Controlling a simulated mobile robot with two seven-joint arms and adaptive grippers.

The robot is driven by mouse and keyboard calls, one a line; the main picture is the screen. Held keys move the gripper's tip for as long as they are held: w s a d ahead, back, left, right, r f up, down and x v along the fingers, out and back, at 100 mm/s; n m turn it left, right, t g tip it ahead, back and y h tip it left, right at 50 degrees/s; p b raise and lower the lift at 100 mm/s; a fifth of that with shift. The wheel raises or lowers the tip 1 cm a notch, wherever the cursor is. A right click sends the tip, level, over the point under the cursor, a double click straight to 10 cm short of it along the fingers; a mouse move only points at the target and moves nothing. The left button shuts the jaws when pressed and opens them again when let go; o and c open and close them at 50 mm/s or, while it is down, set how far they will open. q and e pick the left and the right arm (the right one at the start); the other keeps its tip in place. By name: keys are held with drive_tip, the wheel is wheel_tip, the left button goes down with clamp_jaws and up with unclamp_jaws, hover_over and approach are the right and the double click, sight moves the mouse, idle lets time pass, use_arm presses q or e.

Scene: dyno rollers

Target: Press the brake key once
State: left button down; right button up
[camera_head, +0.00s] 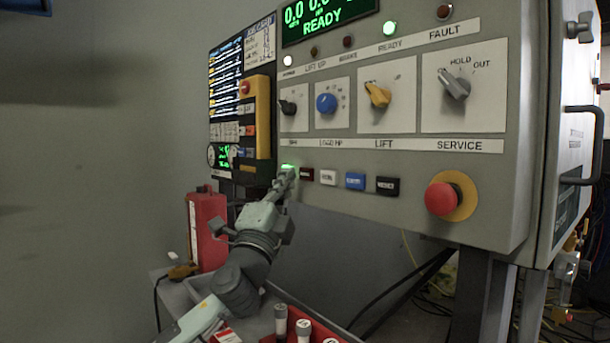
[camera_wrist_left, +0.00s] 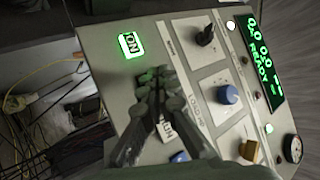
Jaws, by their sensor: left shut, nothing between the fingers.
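A row of small keys runs along the lower part of the grey panel: a lit green key (camera_head: 288,167), a dark red key (camera_head: 306,174), a white key (camera_head: 328,177), a blue key (camera_head: 355,181) and a black key (camera_head: 388,186). Their labels are too small to tell which is the brake key. My left gripper (camera_head: 284,180) is shut and empty, with its tips just below the green key and left of the dark red one. In the left wrist view, the gripper (camera_wrist_left: 151,78) lies between the lit ON key (camera_wrist_left: 130,43) and the white key (camera_wrist_left: 167,130), hiding the dark red key. Contact cannot be told.
Knobs, including a blue one (camera_head: 326,103) and a yellow one (camera_head: 377,94), sit above the keys. A red emergency button (camera_head: 441,198) is at the right. The display (camera_head: 325,20) reads READY. A red canister (camera_head: 207,230) stands left of my arm.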

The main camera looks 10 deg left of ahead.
use_arm(q)
drive_tip(key=s+a, duration=0.2)
drive_tip(key=s, duration=0.1)
drive_tip(key=shift+s+a, duration=0.1)
drive_tip(key=shift+a, duration=0.15)
idle(0.5)
